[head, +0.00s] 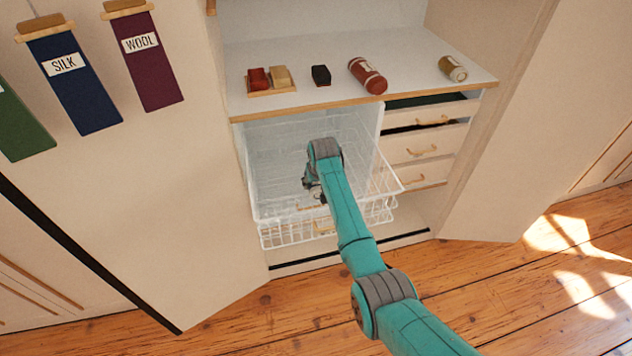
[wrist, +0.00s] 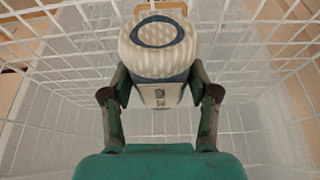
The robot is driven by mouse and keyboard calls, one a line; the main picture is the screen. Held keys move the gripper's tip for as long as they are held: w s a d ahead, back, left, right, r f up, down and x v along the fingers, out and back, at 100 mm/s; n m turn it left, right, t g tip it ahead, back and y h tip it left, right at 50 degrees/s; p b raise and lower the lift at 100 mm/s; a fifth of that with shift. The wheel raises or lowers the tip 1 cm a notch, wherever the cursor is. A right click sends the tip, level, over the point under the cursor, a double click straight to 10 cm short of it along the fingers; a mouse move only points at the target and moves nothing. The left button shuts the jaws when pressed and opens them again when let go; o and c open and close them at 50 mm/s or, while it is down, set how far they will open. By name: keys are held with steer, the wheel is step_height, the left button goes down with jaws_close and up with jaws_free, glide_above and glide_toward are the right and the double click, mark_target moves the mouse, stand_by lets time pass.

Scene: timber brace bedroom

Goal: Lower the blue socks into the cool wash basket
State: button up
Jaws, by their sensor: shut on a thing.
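My gripper (head: 314,190) is inside the white wire basket (head: 285,235), which is pulled out from the wardrobe; my arm partly hides both. In the wrist view my gripper (wrist: 160,98) has its two fingers shut on a rolled bundle (wrist: 152,66), which I take for the blue socks. Its near end is pale and ribbed with a dark blue oval, and it has blue sides and a printed white band. The basket's wire walls (wrist: 60,72) surround it on several sides. I cannot tell whether it touches the basket floor. No label for cool wash is readable.
A shelf (head: 330,105) above the basket holds red and tan blocks (head: 268,79), a black block (head: 321,75), a red canister (head: 368,76) and a small tan jar (head: 453,68). Drawers (head: 420,146) stand right of the basket. Silk (head: 70,75) and wool (head: 148,60) banners hang left.

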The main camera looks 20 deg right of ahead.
steer(key=shift+f, duration=0.1)
steer(key=o, duration=1.2)
steer(key=shift+o, duration=0.2)
steer(key=v, duration=1.2)
